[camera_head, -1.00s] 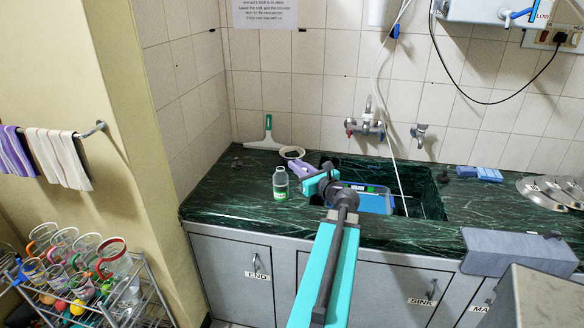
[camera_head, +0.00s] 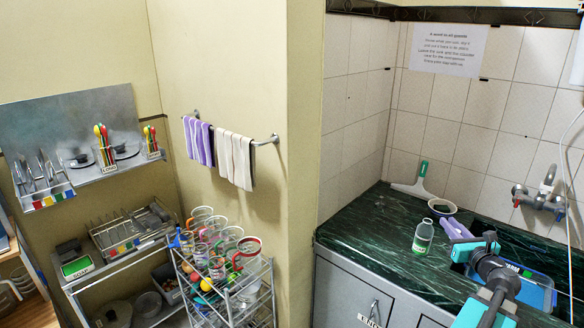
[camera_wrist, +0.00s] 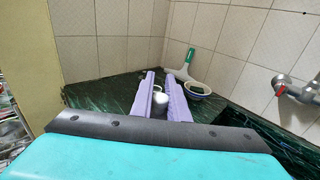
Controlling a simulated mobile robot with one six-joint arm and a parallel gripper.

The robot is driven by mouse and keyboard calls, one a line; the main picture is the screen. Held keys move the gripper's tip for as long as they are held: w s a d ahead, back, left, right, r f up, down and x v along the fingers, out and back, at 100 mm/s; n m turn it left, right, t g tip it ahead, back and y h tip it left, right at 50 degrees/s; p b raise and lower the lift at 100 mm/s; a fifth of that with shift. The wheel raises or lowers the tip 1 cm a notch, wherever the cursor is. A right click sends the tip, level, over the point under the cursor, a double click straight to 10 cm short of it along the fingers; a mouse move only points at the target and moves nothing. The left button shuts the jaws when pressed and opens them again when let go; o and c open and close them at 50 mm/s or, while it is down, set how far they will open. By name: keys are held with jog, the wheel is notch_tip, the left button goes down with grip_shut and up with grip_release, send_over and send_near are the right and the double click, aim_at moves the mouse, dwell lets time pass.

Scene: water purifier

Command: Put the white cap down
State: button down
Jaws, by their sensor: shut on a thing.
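My gripper (camera_head: 452,226) has purple fingers and is over the dark green marble counter, right of a small clear bottle (camera_head: 422,236) with a green label. In the wrist view the fingers (camera_wrist: 160,92) close on a small whitish-grey piece (camera_wrist: 160,101), which looks like the white cap. The fingers partly cover it, and I cannot tell whether it touches the counter. The cap cannot be made out in the head view. The bottle stands upright and its top shows no white cap.
A bowl (camera_head: 442,207) and a squeegee (camera_head: 418,182) are behind the gripper by the wall. A blue tray (camera_head: 535,290) is at the sink on the right. The counter (camera_head: 370,232) left of the bottle is clear. A rack of mugs (camera_head: 225,285) stands left of a wall column.

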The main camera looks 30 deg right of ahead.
jog(key=w+a+f+n+t+y, duration=0.1)
jog(key=w+a+f+n+y, duration=0.15)
jog(key=w+a, duration=0.75)
jog(key=w+a+f+n+y, duration=0.15)
jog(key=w+a+y, duration=0.25)
jog(key=w+a, duration=0.55)
jog(key=w+a+f+n+t+y, duration=0.1)
jog(key=w+a+n+y, duration=0.25)
jog(key=w+a, duration=0.6)
jog(key=w+a+f+n+g+y, duration=0.1)
jog(key=w+a+n+y, duration=0.15)
jog(key=a, duration=0.85)
jog(key=w+a+f+n+g+y, duration=0.15)
jog(key=a+y, duration=0.25)
jog(key=a, duration=0.7)
jog(key=s+a+n+g+y, duration=0.3)
jog(key=a+n+g+y, duration=0.2)
jog(key=a, duration=0.8)
jog(key=shift+s+a+f, duration=0.3)
jog(key=shift+s+a, duration=0.1)
jog(key=shift+d, duration=0.1)
